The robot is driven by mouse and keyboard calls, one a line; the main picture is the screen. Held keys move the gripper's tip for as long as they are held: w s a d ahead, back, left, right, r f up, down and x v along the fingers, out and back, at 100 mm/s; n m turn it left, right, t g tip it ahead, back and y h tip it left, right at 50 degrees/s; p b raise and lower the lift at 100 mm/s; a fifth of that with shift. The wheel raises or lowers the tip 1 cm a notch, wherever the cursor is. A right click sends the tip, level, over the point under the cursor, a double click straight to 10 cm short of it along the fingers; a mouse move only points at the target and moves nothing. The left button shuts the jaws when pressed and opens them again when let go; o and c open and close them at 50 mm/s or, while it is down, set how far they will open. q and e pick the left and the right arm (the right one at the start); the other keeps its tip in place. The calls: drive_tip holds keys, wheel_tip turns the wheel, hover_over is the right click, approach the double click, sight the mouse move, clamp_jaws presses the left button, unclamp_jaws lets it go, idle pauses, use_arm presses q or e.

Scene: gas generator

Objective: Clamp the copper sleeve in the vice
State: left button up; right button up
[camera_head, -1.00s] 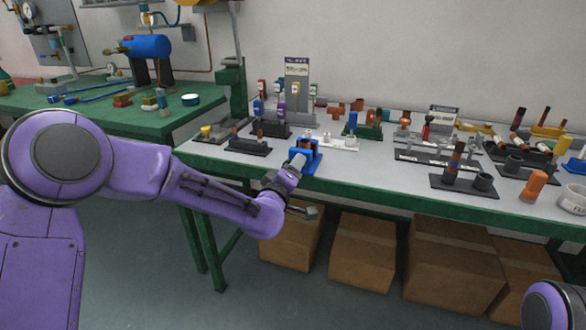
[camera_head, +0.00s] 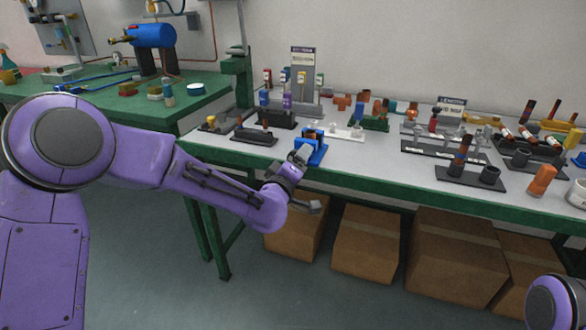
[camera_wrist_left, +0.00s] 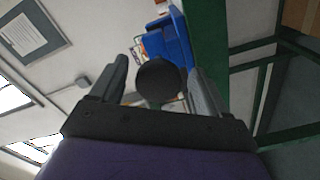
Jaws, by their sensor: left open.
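The blue vice (camera_head: 316,155) stands at the front edge of the grey-white bench top. A small brownish piece, possibly the copper sleeve (camera_head: 311,134), shows between its jaws; how it is seated is too small to tell. My left gripper (camera_head: 298,158) is at the front of the vice. In the left wrist view my left gripper (camera_wrist_left: 158,82) is open, with its fingers on either side of a dark round knob-like end (camera_wrist_left: 159,82). The blue vice (camera_wrist_left: 172,42) is behind that end. Contact with the fingers cannot be told. My right gripper is out of view.
Dark fixtures with fittings (camera_head: 254,137) stand left of the vice, and a white rack (camera_head: 345,133) stands to its right. A dark stand with pipes (camera_head: 470,174) and an orange cylinder (camera_head: 542,180) are further right. Cardboard boxes (camera_head: 365,243) sit under the bench.

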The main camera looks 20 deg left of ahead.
use_arm(q)
drive_tip(key=s, duration=0.9)
drive_tip(key=shift+s+a, duration=0.2)
drive_tip(key=shift+s, duration=0.1)
drive_tip(key=s+a+f+m+g+y, duration=0.1)
drive_tip(key=s+a+f+g, duration=0.4)
drive_tip(key=f, duration=0.6)
drive_tip(key=s+a+f+m+g+y, duration=0.1)
drive_tip(key=s+f+g, duration=0.1)
drive_tip(key=s+f, duration=0.75)
drive_tip(key=s+a+f+m+g+y, duration=0.15)
drive_tip(key=s+f+g, duration=0.3)
drive_tip(key=f, duration=0.75)
drive_tip(key=s+a+f+m+g, duration=0.15)
drive_tip(key=s+f, duration=0.25)
drive_tip(key=s, duration=0.4)
drive_tip(key=s+a+f+g, duration=0.2)
drive_tip(key=s+f, duration=0.2)
drive_tip(key=s, duration=0.4)
wheel_tip(320, 180, up, 13)
drive_tip(key=p, duration=1.2)
drive_tip(key=shift+w+d+p, duration=0.2)
drive_tip(key=shift+p, duration=0.1)
